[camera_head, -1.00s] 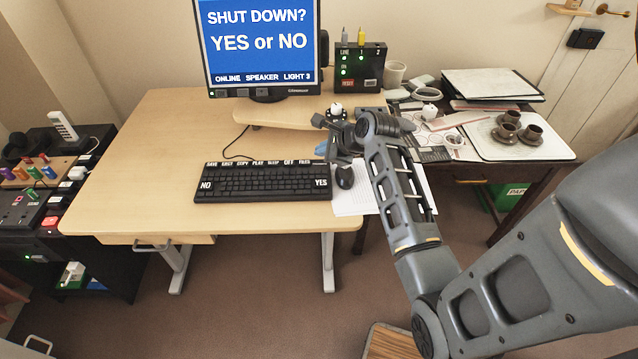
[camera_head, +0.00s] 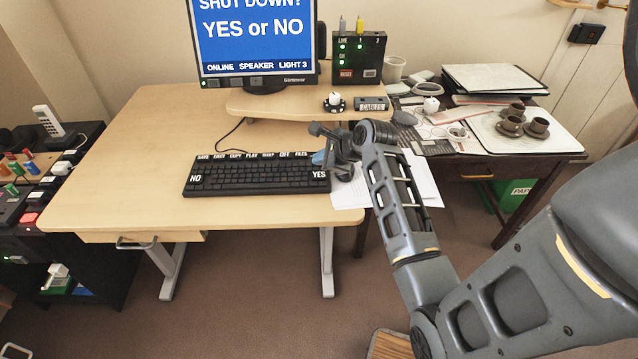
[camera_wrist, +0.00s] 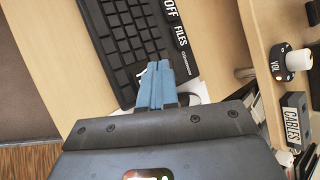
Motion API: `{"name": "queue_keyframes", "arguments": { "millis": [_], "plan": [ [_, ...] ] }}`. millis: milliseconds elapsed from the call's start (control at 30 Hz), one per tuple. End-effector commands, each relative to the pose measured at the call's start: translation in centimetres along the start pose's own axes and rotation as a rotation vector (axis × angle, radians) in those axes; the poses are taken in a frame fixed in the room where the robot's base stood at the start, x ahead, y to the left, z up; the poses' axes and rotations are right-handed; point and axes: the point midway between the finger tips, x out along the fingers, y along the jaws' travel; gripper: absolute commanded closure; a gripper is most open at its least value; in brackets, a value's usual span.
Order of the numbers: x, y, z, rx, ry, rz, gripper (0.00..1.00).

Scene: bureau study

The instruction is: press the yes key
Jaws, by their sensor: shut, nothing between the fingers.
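The yes key (camera_head: 319,174) is a black key with white lettering at the right end of the black keyboard (camera_head: 255,180). My gripper (camera_head: 319,158) has blue fingertips and is shut and empty. In the head view its tips are just above and behind the yes key, by the keyboard's back right corner. In the wrist view the blue fingertips (camera_wrist: 155,76) overlap the right end of the keyboard (camera_wrist: 120,40), near the FILES label. I cannot tell whether the tips touch the keyboard.
The monitor (camera_head: 255,38) reads "SHUT DOWN? YES or NO". White paper (camera_head: 405,190) lies right of the keyboard. A VOL knob (camera_head: 334,102) and a CABLES box (camera_head: 371,104) stand behind. The desk (camera_head: 140,150) left of the keyboard is clear.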

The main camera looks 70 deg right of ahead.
Motion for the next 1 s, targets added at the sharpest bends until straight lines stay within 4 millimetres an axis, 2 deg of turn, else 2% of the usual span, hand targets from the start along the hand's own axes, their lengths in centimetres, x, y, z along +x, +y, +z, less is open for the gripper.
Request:
{"name": "queue_keyframes", "arguments": {
  "millis": [233,1000],
  "plan": [
    [1.41,1.09,-1.03,0.000,0.001,0.002,1.00],
    [1.43,1.10,-1.05,0.000,0.000,0.002,1.00]
  ]
}}
